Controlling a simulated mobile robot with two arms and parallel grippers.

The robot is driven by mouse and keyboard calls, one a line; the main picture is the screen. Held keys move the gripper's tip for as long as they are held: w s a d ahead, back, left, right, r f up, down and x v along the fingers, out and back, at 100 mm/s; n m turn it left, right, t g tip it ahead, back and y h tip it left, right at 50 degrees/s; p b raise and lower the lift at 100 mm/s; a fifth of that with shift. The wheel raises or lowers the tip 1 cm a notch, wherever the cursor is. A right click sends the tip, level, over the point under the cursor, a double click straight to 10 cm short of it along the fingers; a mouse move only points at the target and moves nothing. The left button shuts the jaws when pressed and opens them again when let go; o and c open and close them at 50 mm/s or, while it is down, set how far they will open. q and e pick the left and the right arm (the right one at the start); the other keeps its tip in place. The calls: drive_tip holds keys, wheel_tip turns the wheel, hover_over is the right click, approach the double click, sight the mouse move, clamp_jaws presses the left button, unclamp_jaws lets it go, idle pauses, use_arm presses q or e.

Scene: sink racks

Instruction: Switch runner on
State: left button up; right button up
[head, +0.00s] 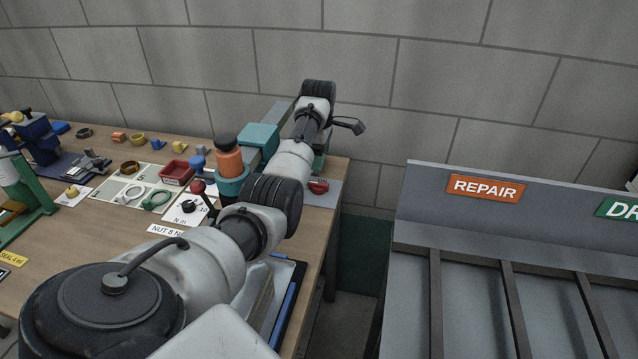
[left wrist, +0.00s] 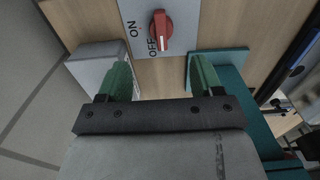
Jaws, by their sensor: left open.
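The runner switch is a red rotary knob (left wrist: 161,30) on a grey plate (left wrist: 128,12) marked ON and OFF. In the left wrist view its white-marked end lies beside the OFF label. The knob also shows in the head view (head: 318,186), at the bench's right end. My left gripper (left wrist: 160,80) has two green fingers, spread apart with nothing between them. The knob appears just beyond the fingertips, between their lines, and looks untouched. In the head view my left arm hides most of this gripper. My right gripper is not in view.
A teal block (head: 258,138) and an orange cylinder (head: 229,160) stand left of the switch. A grey block (left wrist: 95,55) lies close to one finger in the wrist view. The bench's right edge is near the switch. A grey REPAIR rack (head: 416,205) stands to the right.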

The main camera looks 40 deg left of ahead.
sight(319, 183)
use_arm(q)
wheel_tip(319, 183, down, 5)
drive_tip(key=shift+s+d+f, duration=0.1)
drive_tip(key=shift+s+d, duration=0.05)
wheel_tip(319, 183, down, 4)
drive_tip(key=shift+r+b, duration=0.2)
drive_tip(key=shift+b, duration=0.1)
drive_tip(key=shift+f, duration=0.45)
drive_tip(key=c, duration=0.9)
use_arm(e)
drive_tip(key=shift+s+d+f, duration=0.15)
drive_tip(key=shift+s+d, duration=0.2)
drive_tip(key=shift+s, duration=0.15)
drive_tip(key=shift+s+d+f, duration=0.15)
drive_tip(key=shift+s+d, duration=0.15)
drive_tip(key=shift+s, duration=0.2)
